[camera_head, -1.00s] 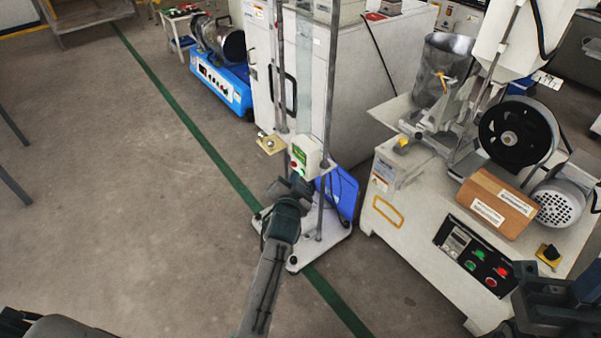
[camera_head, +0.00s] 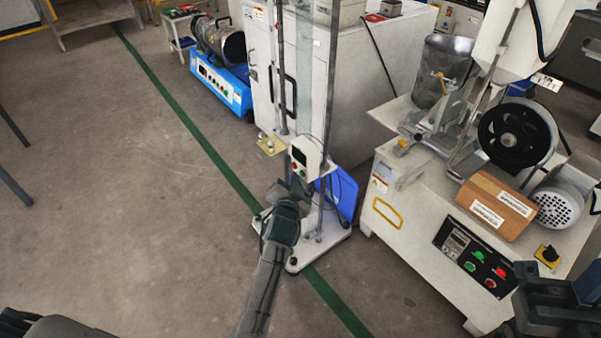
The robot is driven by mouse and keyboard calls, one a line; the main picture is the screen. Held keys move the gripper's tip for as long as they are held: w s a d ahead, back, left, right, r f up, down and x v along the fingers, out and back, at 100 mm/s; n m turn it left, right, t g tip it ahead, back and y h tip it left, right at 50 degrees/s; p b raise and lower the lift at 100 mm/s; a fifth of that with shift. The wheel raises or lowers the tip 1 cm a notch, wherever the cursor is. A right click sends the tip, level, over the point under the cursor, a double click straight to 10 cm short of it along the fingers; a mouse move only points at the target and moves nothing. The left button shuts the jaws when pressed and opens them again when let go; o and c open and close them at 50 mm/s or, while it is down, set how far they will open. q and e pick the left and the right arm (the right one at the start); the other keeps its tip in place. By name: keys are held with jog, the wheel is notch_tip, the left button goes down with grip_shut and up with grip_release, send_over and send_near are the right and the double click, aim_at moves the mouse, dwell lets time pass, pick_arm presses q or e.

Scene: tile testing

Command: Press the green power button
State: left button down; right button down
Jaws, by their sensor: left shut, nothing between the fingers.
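A white control box (camera_head: 309,153) is fixed on a tall post stand with a clear tube, near the middle of the view. A small red button (camera_head: 294,165) shows on its front and a tiny green button (camera_head: 302,172) just beside it, low on the box. My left gripper (camera_head: 297,189) is shut and empty, just below the box. Whether its tips touch the box is too small to tell. My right gripper (camera_head: 553,302) seems to be the dark shape at the lower right; its fingers are not clear.
The white machine on the right has a black panel with another green button (camera_head: 478,256) and a red button (camera_head: 501,272). A cardboard box (camera_head: 496,205) lies on top of it. A blue machine (camera_head: 226,85) stands at the back. The floor left of the stand is clear.

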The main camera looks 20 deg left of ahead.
pick_arm(q)
jog(key=shift+s+a, duration=0.15)
jog(key=shift+s+a+p, duration=0.65)
jog(key=shift+s+a, duration=0.25)
jog(key=shift+s, duration=0.3)
jog(key=shift+s+a+p, duration=0.65)
jog(key=shift+s+a, duration=0.25)
jog(key=shift+s, duration=0.25)
